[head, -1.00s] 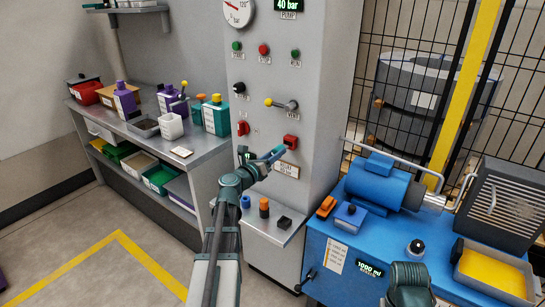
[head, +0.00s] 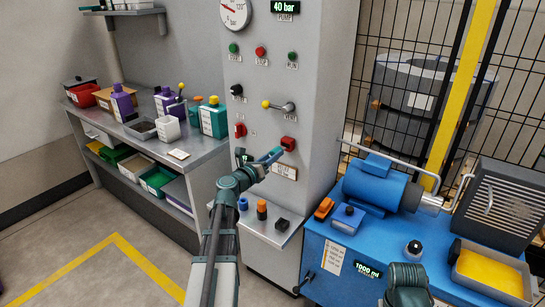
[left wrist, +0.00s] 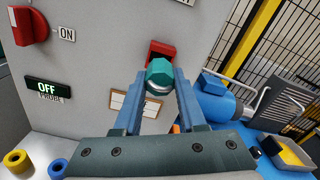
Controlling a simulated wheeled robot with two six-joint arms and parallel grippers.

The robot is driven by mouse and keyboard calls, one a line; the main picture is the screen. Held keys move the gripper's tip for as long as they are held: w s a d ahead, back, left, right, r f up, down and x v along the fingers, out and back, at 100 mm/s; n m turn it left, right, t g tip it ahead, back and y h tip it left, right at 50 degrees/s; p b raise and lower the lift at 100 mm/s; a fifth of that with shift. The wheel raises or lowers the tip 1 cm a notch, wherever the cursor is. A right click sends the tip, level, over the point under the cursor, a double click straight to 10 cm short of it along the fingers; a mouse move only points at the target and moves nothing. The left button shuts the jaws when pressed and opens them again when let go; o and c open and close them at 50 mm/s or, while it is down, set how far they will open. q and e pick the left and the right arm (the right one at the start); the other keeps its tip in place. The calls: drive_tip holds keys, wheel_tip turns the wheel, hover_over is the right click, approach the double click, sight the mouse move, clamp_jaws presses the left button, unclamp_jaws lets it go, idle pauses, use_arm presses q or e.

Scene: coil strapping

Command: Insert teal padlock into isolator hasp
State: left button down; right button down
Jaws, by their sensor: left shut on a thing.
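The teal padlock (left wrist: 160,72) is between the two blue fingers of my left gripper (left wrist: 162,82), which are shut on it. A silvery part shows under its teal body. The red isolator hasp (left wrist: 160,50) is on the grey cabinet front, directly behind the padlock in the left wrist view and partly covered by it. I cannot tell whether they touch. In the head view my left gripper (head: 273,155) points at the red hasp (head: 289,144), just to its lower left. My right gripper's fingers do not show.
The grey cabinet (head: 325,100) carries a red rotary switch (left wrist: 28,25), a lit OFF display (left wrist: 48,89) and a lever (head: 280,105). A blue pump bench (head: 340,265) stands right, a workbench (head: 190,155) left.

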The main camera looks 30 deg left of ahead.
use_arm(q)
drive_tip(key=shift+w, duration=0.2)
drive_tip(key=shift+w+d, duration=0.15)
drive_tip(key=shift+w, duration=1.55)
drive_tip(key=shift+c, duration=2)
unclamp_jaws()
drive_tip(key=shift+s, duration=0.1)
drive_tip(key=s+a, duration=0.1)
drive_tip(key=s, duration=1.2)
drive_tip(key=shift+s, duration=0.35)
drive_tip(key=shift+d, duration=0.1)
